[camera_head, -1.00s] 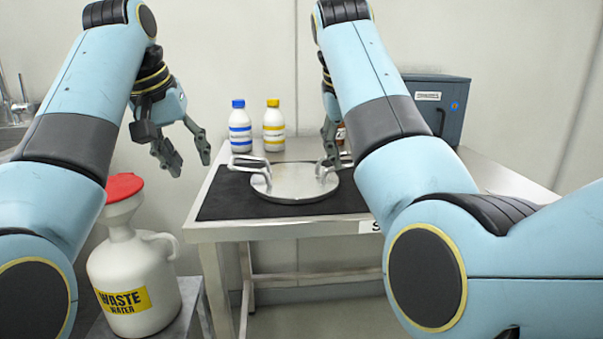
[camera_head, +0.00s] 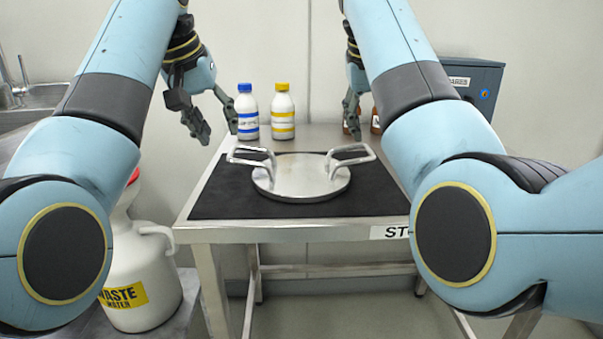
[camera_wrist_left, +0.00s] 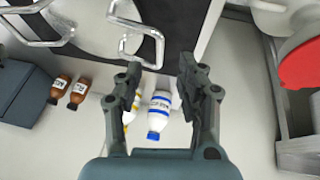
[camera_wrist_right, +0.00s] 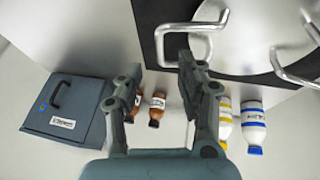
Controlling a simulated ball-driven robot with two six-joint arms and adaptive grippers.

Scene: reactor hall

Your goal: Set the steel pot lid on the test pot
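The steel pot lid (camera_head: 300,183), a round flat disc with two raised bar handles, lies flat on a black mat (camera_head: 225,195) on the steel bench. My left gripper (camera_head: 217,130) is open and empty, above and to the left of the lid's left handle (camera_head: 245,154). My right gripper (camera_head: 351,115) is open and empty, above and behind the right handle (camera_head: 350,157), its fingers partly overlapping in the head view. Lid and handles also show in the left wrist view (camera_wrist_left: 100,28) and the right wrist view (camera_wrist_right: 250,45). I cannot make out a separate test pot.
Blue-capped (camera_head: 247,115) and yellow-capped (camera_head: 282,115) white bottles stand at the bench's back. Two brown bottles (camera_wrist_right: 157,102) and a dark blue box (camera_wrist_right: 68,112) are further right. A white waste-water jug (camera_head: 140,270) stands low at the left, beside the bench.

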